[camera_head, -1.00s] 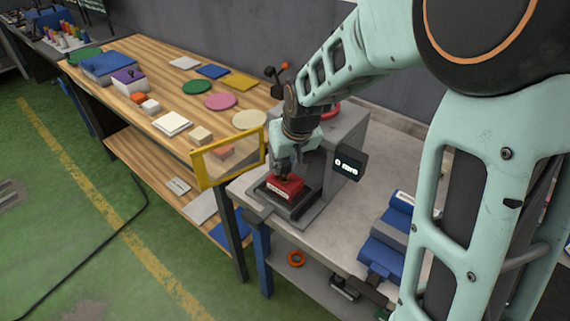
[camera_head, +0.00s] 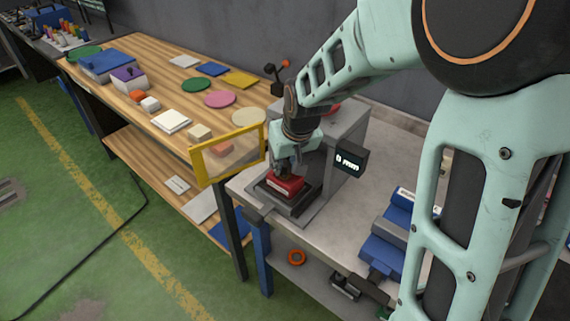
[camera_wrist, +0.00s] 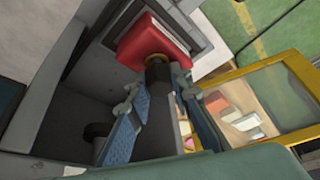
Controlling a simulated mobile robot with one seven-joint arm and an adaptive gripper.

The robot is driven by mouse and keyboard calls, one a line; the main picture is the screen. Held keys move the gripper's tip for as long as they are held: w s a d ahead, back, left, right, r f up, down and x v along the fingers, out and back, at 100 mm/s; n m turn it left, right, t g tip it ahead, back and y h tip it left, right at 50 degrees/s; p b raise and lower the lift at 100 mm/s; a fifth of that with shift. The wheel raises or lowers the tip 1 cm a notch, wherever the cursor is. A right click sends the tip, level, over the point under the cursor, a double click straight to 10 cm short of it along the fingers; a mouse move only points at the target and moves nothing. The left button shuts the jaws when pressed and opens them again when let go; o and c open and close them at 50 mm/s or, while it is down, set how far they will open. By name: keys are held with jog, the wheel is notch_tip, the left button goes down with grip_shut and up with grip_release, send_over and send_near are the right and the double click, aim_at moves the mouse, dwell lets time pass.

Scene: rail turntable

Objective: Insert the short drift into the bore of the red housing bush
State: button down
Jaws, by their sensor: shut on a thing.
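The red housing bush (camera_head: 287,189), a red block with a pale label, sits on the dark bed of a grey press. It also shows at the top of the wrist view (camera_wrist: 138,48). My gripper (camera_head: 287,170) is right above it, its fingers pointing down. In the wrist view, its blue-padded fingers (camera_wrist: 158,85) are shut on a short dark cylinder, the short drift (camera_wrist: 157,73). The drift's far end meets or overlaps the red block's face. The bore is hidden behind it, so I cannot tell whether the drift is inside.
The grey press (camera_head: 335,136) with a small display (camera_head: 349,162) stands close around my gripper. A yellow-framed clear guard (camera_head: 229,158) stands just to the left. Blue equipment (camera_head: 385,247) lies on the bench at right. A wooden table (camera_head: 150,85) at left holds several coloured pieces.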

jog(key=shift+f, duration=0.25)
jog(key=c, duration=1.7)
grip_release()
jog(key=shift+o, duration=0.2)
jog(key=shift+f, duration=0.1)
jog(key=shift+s, duration=0.1)
jog(key=v, duration=1.2)
